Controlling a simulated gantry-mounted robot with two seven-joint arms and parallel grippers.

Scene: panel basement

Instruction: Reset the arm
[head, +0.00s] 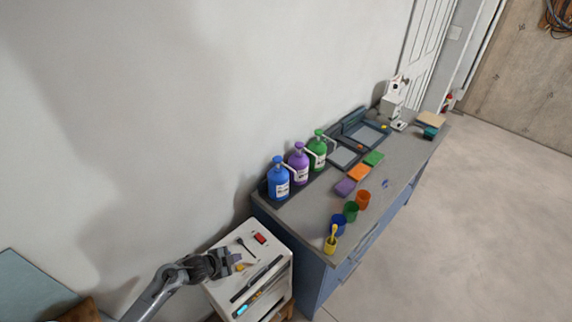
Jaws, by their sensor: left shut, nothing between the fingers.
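My left gripper (236,260) reaches in from the lower left on my grey arm. It is over the white cabinet (276,248), near its left side. Its fingers are shut and hold nothing. A small yellow-orange thing (240,267) shows right beside the fingertips; I cannot tell what it is. My right gripper is not in view.
The cabinet top carries a red block (260,238) and dark tools. Right of it, a long workbench (312,226) holds blue (279,180), purple (299,163) and green (318,151) bottles, coloured cups and blocks, and a white device (393,100). Open floor (460,240) lies at right.

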